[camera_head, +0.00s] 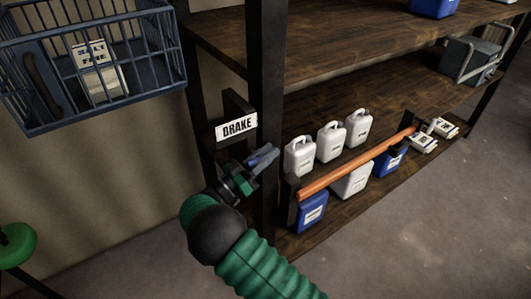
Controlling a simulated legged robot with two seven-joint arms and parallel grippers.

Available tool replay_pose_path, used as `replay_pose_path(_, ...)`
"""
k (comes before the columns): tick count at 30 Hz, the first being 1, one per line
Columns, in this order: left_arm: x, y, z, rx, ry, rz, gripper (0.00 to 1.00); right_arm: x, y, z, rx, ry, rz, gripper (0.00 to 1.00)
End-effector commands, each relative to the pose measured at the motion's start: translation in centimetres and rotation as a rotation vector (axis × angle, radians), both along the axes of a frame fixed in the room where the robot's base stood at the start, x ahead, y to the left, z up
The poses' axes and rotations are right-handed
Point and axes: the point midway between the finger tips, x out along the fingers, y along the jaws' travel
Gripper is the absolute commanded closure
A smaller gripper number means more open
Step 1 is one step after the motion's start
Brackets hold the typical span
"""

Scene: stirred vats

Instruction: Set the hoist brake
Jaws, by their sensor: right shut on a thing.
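The hoist brake's white sign (237,127), with dark lettering that reads like BRAKE, is fixed by the dark shelf post, left of centre. My right arm reaches up from the bottom, and its gripper (256,166) is just below the sign. The gripper is shut on a part of the brake, which looks like its lever. The gripper covers most of that part, so its angle cannot be told. Blue-grey pieces show at the fingers. My left gripper is not in view.
A blue wire basket (130,68) holding a white packet (98,80) hangs at upper left. The wooden shelf rack (330,55) carries white jugs (330,141), blue containers (312,212) and an orange bar (350,166). A green round thing (17,246) is at lower left. Floor at right is clear.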

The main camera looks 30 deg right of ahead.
Motion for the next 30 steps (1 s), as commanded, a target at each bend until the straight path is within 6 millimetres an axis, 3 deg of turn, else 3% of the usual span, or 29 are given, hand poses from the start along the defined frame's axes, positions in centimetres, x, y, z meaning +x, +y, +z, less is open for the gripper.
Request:
replay_pose_path(18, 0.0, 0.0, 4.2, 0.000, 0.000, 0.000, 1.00, -0.1, -0.2, -1.1, 0.428, 0.040, -0.005, 1.00)
replay_pose_path(30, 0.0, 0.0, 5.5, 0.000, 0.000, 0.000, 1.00, -0.2, 0.0, -2.0, 0.547, 0.053, -0.005, 1.00)
